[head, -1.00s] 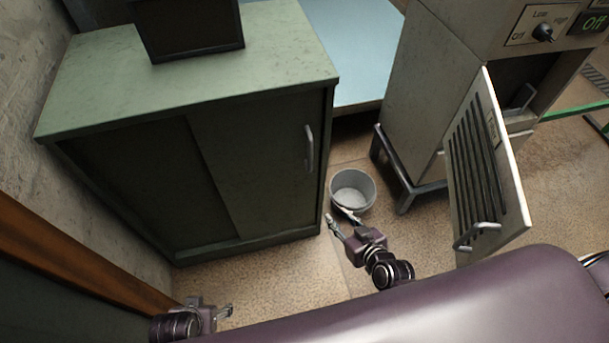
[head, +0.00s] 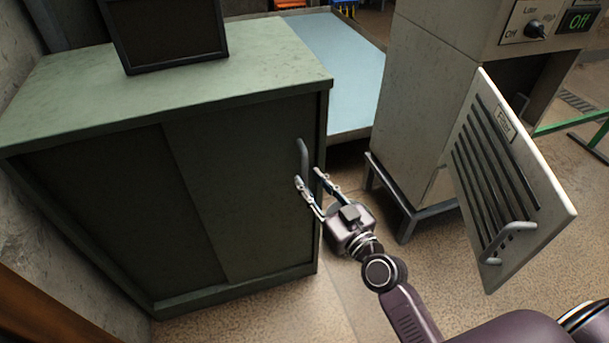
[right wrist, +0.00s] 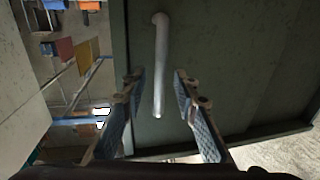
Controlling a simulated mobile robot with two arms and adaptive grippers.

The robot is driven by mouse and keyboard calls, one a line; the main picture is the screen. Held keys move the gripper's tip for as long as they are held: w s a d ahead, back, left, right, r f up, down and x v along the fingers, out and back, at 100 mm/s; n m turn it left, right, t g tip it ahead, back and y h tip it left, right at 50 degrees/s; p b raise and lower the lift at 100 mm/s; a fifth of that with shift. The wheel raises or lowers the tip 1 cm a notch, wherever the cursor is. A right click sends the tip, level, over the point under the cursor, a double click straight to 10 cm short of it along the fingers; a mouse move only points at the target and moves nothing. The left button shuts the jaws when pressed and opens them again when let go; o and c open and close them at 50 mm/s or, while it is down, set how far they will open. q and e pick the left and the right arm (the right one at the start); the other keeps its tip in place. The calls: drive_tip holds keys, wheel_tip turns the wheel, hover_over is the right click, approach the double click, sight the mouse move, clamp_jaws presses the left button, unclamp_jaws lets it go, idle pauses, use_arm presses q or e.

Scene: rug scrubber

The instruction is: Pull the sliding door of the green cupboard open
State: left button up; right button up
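The green cupboard (head: 120,85) stands at the left in the head view, with two dark sliding panels below its top. The right-hand sliding door (head: 240,190) looks closed and carries a grey bar handle (head: 303,157) near its right edge. My right gripper (head: 308,178) is open at the lower end of this handle. In the right wrist view the handle (right wrist: 160,70) lies between the two spread fingers of the gripper (right wrist: 156,82), and neither finger visibly touches it. My left gripper is outside the head view.
A grey machine (head: 440,90) stands to the right, with a slotted filter door (head: 505,180) swung open near my right arm. A dark box (head: 165,32) sits on the cupboard top. A pale blue surface (head: 310,60) lies behind. Floor shows in front of the cupboard.

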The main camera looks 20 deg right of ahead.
sight(307, 176)
drive_tip(key=shift+x, duration=1.6)
clamp_jaws()
